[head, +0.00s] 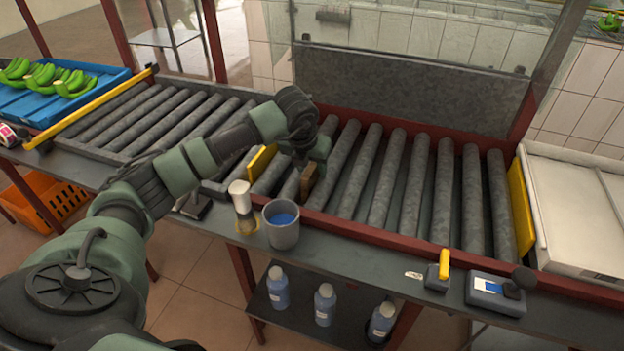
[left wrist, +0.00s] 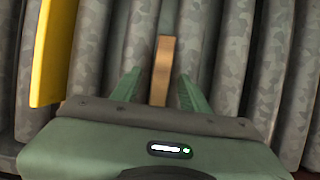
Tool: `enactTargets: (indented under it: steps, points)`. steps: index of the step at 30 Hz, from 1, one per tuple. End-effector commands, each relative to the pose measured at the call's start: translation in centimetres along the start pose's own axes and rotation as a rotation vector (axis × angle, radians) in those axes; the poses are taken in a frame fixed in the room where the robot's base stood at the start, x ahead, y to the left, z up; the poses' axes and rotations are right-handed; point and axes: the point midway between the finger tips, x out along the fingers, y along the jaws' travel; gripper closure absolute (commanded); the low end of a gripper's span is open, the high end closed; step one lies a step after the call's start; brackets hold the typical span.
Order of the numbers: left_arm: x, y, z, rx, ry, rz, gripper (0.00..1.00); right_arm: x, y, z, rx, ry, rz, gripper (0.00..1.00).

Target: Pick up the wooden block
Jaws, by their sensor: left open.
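The wooden block (head: 307,181) is a small brown piece on the grey rollers, near the front rail of the conveyor. In the left wrist view the wooden block (left wrist: 163,68) stands out lengthwise between the fingers. My left gripper (head: 312,165) is over the rollers at the block and hides part of it in the head view. In the left wrist view my left gripper (left wrist: 156,90) has its two green fingers apart, one on each side of the block, with gaps showing between. My right gripper is not in view.
A grey cup with blue contents (head: 282,232) and a brush (head: 241,203) sit on the front ledge. A blue tray of bananas (head: 85,100) is at far left. The rollers to the right are clear.

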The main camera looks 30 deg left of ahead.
Motion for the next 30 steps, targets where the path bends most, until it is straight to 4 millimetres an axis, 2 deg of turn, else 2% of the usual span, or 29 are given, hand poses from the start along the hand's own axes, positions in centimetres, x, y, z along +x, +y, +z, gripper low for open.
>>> enactTargets:
  steps: [4,5,9,23,26,30]
  points:
    - [0.2,0.0,-0.1,0.0,0.0,0.0,0.55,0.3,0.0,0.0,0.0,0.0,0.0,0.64]
    - [0.2,0.0,-0.1,0.0,0.0,0.0,0.61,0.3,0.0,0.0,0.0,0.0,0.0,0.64]
    - [0.2,0.0,-0.1,0.0,0.0,0.0,1.0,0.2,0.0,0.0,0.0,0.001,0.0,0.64]
    - [-0.4,0.0,0.2,0.0,0.0,0.0,1.0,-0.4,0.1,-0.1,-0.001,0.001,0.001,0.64]
    - [-1.0,0.0,0.5,-0.001,-0.003,0.0,1.0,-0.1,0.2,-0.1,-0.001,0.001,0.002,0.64]
    - [-3.1,0.0,1.4,0.0,-0.005,-0.002,1.0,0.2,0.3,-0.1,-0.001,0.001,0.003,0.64]
